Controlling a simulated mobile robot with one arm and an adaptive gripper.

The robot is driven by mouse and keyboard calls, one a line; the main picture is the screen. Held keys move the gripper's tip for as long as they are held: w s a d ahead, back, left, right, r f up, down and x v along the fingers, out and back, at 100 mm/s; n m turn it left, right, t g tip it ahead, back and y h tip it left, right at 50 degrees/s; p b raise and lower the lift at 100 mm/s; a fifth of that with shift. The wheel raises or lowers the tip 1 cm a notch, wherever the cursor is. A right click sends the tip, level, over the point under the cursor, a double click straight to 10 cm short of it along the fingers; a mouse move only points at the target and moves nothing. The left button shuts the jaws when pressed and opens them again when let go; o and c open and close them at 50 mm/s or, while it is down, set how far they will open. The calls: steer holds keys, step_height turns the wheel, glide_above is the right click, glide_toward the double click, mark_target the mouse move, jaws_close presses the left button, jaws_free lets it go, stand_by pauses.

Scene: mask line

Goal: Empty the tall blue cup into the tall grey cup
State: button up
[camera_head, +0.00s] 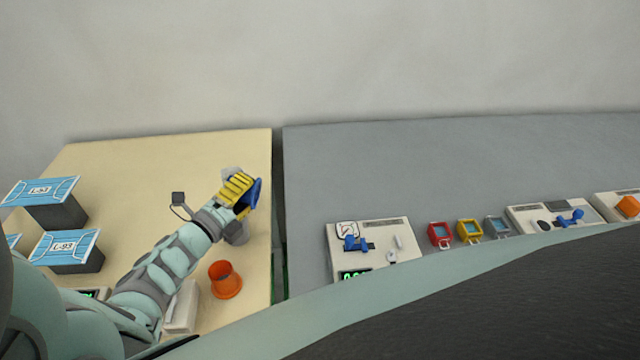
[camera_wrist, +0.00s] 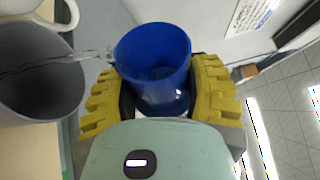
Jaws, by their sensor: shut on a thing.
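My gripper (camera_wrist: 160,88) has yellow ribbed fingers shut around the tall blue cup (camera_wrist: 150,47). In the head view my gripper (camera_head: 240,188) holds the blue cup (camera_head: 255,193) tilted above the table, near its right edge. The tall grey cup (camera_wrist: 40,85) is at the left of the wrist view, its mouth close to the blue cup's rim. A clear stream runs from the blue cup's rim into the grey cup. In the head view the grey cup (camera_head: 237,233) is partly hidden below my gripper. How much liquid is left inside the blue cup is unclear.
An orange cup (camera_head: 225,280) stands on the beige table (camera_head: 130,165), nearer than the grey cup. Blue-topped boxes (camera_head: 66,247) are at the left. A gap separates the grey table (camera_head: 400,170), which holds devices and small coloured items.

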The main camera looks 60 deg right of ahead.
steer(key=shift+s+r+n+h, duration=0.2)
steer(key=shift+n+h, duration=0.1)
steer(key=shift+n, duration=0.4)
steer(key=shift+w+f+n+h+b, duration=0.25)
steer(key=shift+f+n+b, duration=0.45)
steer(key=shift+b, duration=0.55)
steer(key=shift+a+r+n+t+h+p, duration=0.1)
steer(key=shift+r+n+t+h+p, duration=0.4)
steer(key=shift+r+n, duration=0.65)
steer(key=shift+s+f+m+g+y+b, duration=0.1)
steer(key=shift+f+m+g+y+b, duration=0.25)
steer(key=shift+f+m, duration=0.25)
steer(key=shift+s+d+r+m+y+p, duration=0.1)
steer(key=shift+s+r+m+y+p, duration=0.1)
steer(key=shift+r+m+p, duration=0.3)
steer(key=shift+s+d+r+m+y+p, duration=0.1)
steer(key=shift+s+r+m+y+p, duration=0.1)
steer(key=shift+m+p, duration=0.45)
steer(key=shift+s+d+f+m+g+y+b, duration=0.15)
steer(key=shift+f+m+g+y+b, duration=0.3)
steer(key=shift+f+m, duration=0.65)
steer(key=shift+s+r+t, duration=0.1)
steer(key=shift+s+t, duration=0.1)
steer(key=shift+t, duration=0.1)
